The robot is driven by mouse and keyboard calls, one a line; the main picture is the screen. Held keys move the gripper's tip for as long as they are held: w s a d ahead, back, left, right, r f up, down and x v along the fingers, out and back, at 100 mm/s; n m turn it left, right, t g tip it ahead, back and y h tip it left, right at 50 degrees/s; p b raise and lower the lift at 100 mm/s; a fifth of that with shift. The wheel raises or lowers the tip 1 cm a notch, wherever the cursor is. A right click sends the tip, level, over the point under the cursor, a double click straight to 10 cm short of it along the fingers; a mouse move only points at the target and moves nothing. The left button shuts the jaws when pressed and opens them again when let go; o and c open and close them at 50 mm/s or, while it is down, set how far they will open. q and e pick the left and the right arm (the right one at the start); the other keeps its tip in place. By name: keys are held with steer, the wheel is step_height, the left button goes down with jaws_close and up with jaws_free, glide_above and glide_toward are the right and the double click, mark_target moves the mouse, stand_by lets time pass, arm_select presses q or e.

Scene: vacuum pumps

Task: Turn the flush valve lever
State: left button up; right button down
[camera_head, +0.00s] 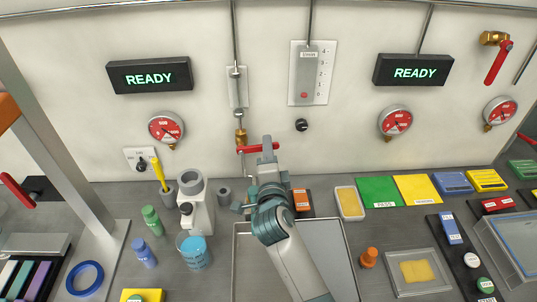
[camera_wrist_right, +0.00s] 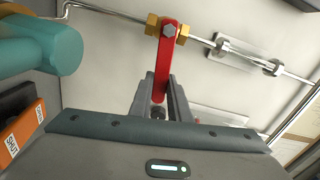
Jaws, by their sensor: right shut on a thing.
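The flush valve is a brass fitting (camera_head: 240,137) on a thin metal pipe against the back wall. Its red lever (camera_head: 258,149) points to the right, about level in the head view. In the right wrist view the red lever (camera_wrist_right: 166,62) runs from the brass body (camera_wrist_right: 152,26), with a bolt at its pivot, down between the gripper's fingers. My right gripper (camera_head: 268,146) is shut on the lever, toward its free end; the fingers (camera_wrist_right: 160,92) hide part of that end. My left gripper is not in view.
A white device (camera_head: 195,207) and a blue beaker (camera_head: 194,252) stand left of my right arm. A grey tray (camera_head: 344,262) lies beneath the arm. Red gauges (camera_head: 166,129) and a black knob (camera_head: 302,125) are on the wall. An orange-labelled block (camera_head: 301,199) sits behind the tray.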

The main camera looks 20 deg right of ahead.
steer(key=shift+f+m, duration=0.7)
steer(key=c, duration=1.6)
jaws_free()
steer(key=shift+r, duration=0.2)
steer(key=shift+s, duration=0.1)
steer(key=shift+s+a+p, duration=0.15)
steer(key=shift+s+p, duration=0.3)
steer(key=shift+s, duration=0.4)
steer(key=s+p, duration=0.1)
steer(key=s, duration=0.2)
steer(key=s+a, duration=0.1)
steer(key=s, duration=0.2)
steer(key=shift+a+r+p, duration=0.1)
steer(key=shift+p, duration=0.25)
